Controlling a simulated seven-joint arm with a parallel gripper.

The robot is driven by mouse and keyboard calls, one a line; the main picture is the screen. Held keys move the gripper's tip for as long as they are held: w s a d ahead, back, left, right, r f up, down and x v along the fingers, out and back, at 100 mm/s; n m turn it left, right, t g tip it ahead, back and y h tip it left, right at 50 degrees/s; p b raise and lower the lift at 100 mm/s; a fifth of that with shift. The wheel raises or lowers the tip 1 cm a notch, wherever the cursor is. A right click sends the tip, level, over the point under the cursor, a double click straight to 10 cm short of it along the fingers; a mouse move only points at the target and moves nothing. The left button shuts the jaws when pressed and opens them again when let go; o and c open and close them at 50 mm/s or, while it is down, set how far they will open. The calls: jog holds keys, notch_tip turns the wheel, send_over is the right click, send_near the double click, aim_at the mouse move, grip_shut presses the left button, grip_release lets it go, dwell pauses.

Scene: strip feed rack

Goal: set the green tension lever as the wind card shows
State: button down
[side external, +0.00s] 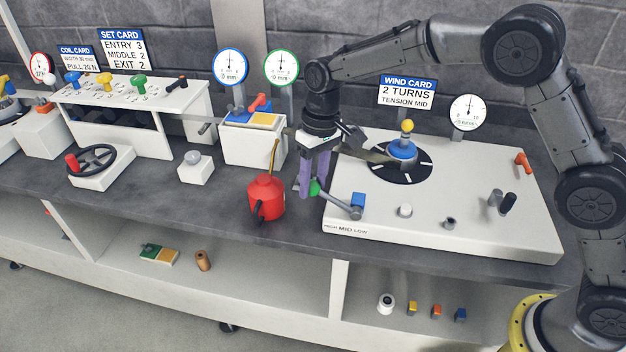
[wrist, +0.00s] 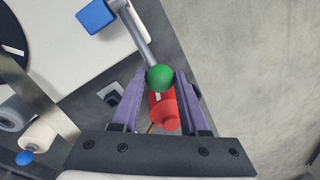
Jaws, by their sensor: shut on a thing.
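The wind card (side external: 407,92) reads "2 TURNS" and "TENSION MID". The tension lever is a grey rod (side external: 337,203) with a green knob (side external: 315,187) on its end. It sticks out past the left edge of the white deck, beside a blue block (side external: 358,200). My gripper (side external: 308,190) has its purple fingers on either side of the knob, shut on it. In the wrist view the green knob (wrist: 160,77) sits between the fingertips, with the blue block (wrist: 95,17) upper left. The HIGH, MID and LOW labels (side external: 345,230) are on the deck's front edge.
A red oil can (side external: 266,196) stands just left of my gripper and shows below the knob in the wrist view (wrist: 164,112). A black disc (side external: 383,172) with a blue-topped spool is behind on the deck. Bare bench lies in front of the can.

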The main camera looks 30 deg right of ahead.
jog(key=shift+r, duration=0.15)
jog(key=shift+s+d+r+t+y, duration=0.9)
jog(key=shift+r+t+y, duration=0.2)
jog(key=shift+r+t, duration=0.1)
jog(key=shift+s+d+r, duration=0.4)
jog(key=shift+s+d, duration=0.25)
jog(key=shift+d, duration=0.05)
jog(key=shift+s+d, duration=0.2)
jog(key=shift+s, duration=0.05)
jog(key=shift+f, duration=0.1)
jog(key=shift+s+d, duration=0.1)
jog(key=c, duration=0.8)
grip_release()
jog(key=shift+f, duration=0.1)
jog(key=o, duration=0.4)
jog(key=shift+r, duration=0.2)
